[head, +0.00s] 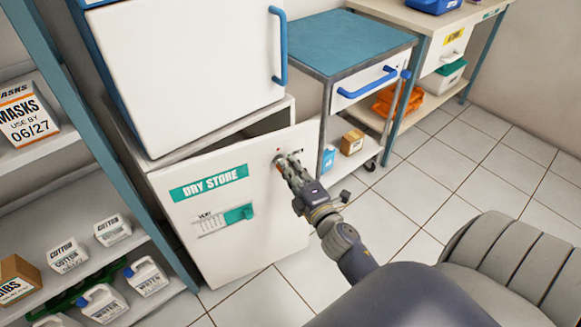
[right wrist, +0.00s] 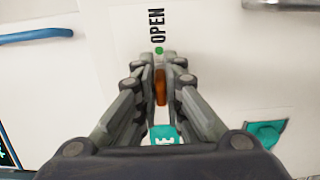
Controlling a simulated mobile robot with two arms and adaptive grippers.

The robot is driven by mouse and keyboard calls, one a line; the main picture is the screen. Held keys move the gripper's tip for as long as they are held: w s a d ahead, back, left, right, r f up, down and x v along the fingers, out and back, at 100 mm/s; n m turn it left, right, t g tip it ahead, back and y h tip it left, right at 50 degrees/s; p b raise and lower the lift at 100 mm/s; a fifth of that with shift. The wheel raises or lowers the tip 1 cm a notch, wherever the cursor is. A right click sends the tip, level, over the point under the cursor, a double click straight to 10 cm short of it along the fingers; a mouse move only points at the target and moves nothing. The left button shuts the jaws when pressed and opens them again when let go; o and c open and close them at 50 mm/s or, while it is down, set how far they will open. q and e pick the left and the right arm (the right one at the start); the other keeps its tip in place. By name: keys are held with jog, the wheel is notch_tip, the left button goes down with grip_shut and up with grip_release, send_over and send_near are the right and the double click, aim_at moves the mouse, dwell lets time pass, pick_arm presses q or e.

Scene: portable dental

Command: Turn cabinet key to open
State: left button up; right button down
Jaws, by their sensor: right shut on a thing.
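The white cabinet marked DRY STORE (head: 255,215) stands low in the middle of the head view. A dark gap shows behind the top edge of its door, which seems to stand ajar on the right side. My right gripper (head: 281,161) is at the upper right of this door. In the right wrist view, the gripper (right wrist: 161,72) is shut on an orange-brown key (right wrist: 160,88), mostly hidden between the fingers. The word OPEN (right wrist: 157,25) and a green dot (right wrist: 159,50) are on the panel just beyond the fingertips. My left gripper is not in view.
A white unit with a blue handle (head: 279,45) stands above the cabinet. A teal-topped trolley (head: 345,40) is close on the right. Shelves with boxes and bottles (head: 70,215) stand at left. A grey padded chair (head: 510,265) fills the lower right. Tiled floor (head: 440,190) is clear between.

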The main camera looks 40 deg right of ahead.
dwell(0.5)
jog(key=c, duration=1.7)
grip_release()
jog(key=s+a, duration=0.1)
jog(key=s, duration=1.1)
jog(key=shift+a, duration=0.4)
jog(key=shift+w, duration=0.1)
